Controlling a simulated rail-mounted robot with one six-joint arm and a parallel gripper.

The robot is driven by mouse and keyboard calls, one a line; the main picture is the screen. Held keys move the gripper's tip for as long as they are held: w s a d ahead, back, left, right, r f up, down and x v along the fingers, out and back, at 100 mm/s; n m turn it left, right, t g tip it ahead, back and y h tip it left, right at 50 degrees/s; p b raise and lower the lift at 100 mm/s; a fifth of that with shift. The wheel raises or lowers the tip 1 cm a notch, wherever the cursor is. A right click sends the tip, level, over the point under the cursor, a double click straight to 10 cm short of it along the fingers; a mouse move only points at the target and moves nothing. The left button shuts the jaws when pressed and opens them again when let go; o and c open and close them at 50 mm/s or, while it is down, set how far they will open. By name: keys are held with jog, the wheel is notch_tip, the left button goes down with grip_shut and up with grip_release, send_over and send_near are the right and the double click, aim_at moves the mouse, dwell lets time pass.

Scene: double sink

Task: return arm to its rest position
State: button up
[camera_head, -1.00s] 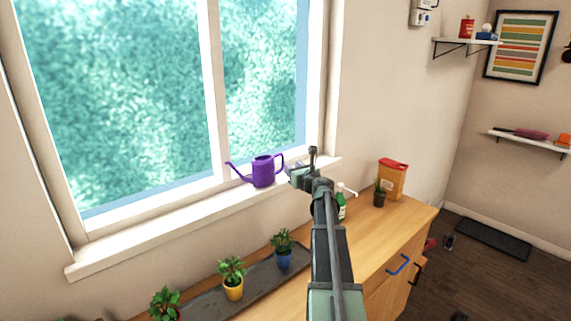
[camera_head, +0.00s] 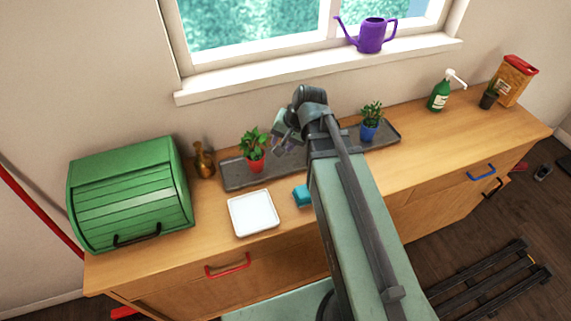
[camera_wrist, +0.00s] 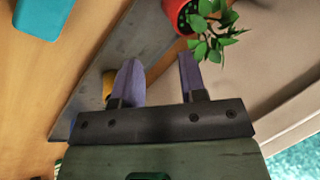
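My gripper (camera_head: 280,150) hangs over the grey tray (camera_head: 240,182), just right of the plant in the red pot (camera_head: 255,163). In the wrist view, the two purplish fingers of my gripper (camera_wrist: 160,68) are apart with nothing between them. The red pot (camera_wrist: 178,14) shows beyond the fingertips there. A bit of a yellow pot (camera_wrist: 108,84) shows beside the left finger. In the head view my arm hides that part of the tray.
A plant in a blue pot (camera_head: 369,130) stands right of my arm. A teal block (camera_head: 302,195) and white square dish (camera_head: 253,213) lie on the wooden counter (camera_head: 440,132). A green bread box (camera_head: 130,195) and brass vase (camera_head: 203,160) stand left. A purple watering can (camera_head: 371,36) is on the sill.

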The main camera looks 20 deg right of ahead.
jog(key=s+a+f+n+g+h, duration=0.1)
jog(key=s+a+n+g+h, duration=0.1)
jog(key=s+n, duration=0.4)
jog(key=shift+s+a+f+g+h, duration=0.15)
jog(key=shift+s+a+g+h, duration=0.2)
jog(key=shift+s+h, duration=0.6)
jog(key=shift+s+y, duration=0.2)
jog(key=shift+y, duration=0.05)
